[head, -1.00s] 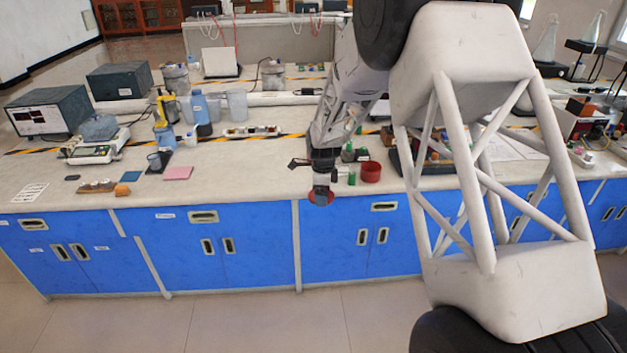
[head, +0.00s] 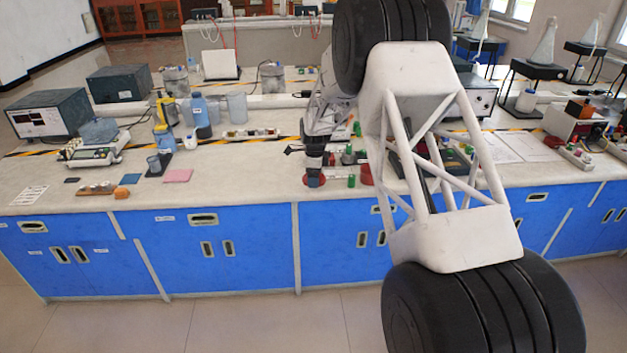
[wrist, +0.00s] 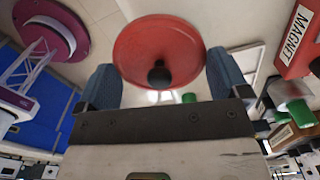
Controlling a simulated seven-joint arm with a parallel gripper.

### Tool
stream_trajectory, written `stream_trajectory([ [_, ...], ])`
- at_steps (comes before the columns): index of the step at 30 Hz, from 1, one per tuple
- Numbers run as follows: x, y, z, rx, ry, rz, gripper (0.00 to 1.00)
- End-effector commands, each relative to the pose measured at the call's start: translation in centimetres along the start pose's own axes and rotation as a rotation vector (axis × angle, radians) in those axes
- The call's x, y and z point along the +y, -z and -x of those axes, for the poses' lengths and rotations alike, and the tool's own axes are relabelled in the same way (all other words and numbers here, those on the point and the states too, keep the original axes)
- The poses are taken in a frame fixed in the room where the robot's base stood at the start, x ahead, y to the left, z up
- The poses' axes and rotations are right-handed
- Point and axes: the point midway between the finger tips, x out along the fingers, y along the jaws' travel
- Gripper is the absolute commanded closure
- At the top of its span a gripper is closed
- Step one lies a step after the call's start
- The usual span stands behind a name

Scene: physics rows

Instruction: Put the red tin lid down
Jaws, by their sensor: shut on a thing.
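The red tin lid (head: 313,182) is held low over the front part of the counter, under my gripper (head: 315,170). In the wrist view the lid (wrist: 150,40) shows as a red disc with a dark knob, between the two blue fingers of my gripper (wrist: 163,74). My gripper is shut on the lid. In the head view I cannot tell whether the lid touches the counter. A red round tin (head: 366,175) stands just right of it, partly hidden by my arm.
Small green-capped items (head: 351,181) stand close to the right of my gripper. A red block labelled MAGNET (wrist: 297,42) shows in the wrist view. The counter (head: 250,185) is clear to the left, up to a pink pad (head: 178,175).

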Motion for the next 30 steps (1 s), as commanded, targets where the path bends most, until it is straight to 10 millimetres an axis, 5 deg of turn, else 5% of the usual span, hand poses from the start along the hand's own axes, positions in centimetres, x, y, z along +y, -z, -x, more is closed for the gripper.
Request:
stream_trajectory([
  [7, -2.1, -0.6, -0.1, 0.000, 0.000, 0.000, 0.29],
  [20, -2.4, -0.7, -0.2, 0.000, 0.000, 0.000, 0.29],
  [30, -2.4, -0.7, -3.0, 0.000, -0.001, 0.000, 0.29],
])
